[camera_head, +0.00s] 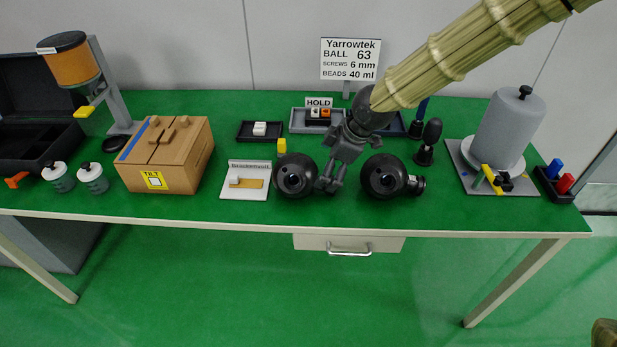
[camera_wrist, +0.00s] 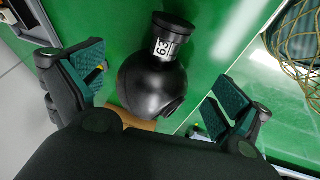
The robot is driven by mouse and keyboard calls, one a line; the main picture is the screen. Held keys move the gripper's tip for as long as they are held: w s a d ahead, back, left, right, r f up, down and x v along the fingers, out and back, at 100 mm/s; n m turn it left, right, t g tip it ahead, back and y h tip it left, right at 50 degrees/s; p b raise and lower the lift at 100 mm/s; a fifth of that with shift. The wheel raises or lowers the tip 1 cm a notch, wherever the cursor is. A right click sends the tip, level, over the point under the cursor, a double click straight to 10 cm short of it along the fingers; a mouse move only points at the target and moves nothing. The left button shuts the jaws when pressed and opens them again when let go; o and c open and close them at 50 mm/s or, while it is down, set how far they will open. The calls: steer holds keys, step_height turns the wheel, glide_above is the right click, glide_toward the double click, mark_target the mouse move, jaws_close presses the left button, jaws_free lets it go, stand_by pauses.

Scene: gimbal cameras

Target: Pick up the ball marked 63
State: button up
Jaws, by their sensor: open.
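A black ball with a short capped neck (camera_wrist: 150,85) fills the middle of the wrist view. A white label with 63 is on its neck, which points up in that picture. My gripper (camera_head: 332,182) is open and empty, between the two balls in the head view. In the wrist view its fingers (camera_wrist: 160,82) appear on either side of the ball, apart from it.
A sign (camera_head: 350,58) reads BALL 63. A dark knobbed post (camera_head: 427,142) stands behind the right ball. The green table (camera_head: 320,215) is bare along its front edge.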

steer(key=shift+x, duration=1.15)
steer(key=shift+w+a+f, duration=0.1)
steer(key=shift+a+f, duration=0.05)
steer(key=shift+f, duration=0.45)
steer(key=x, duration=0.4)
steer(key=shift+a+f+p, duration=0.1)
steer(key=shift+p, duration=0.3)
steer(key=c, duration=2)
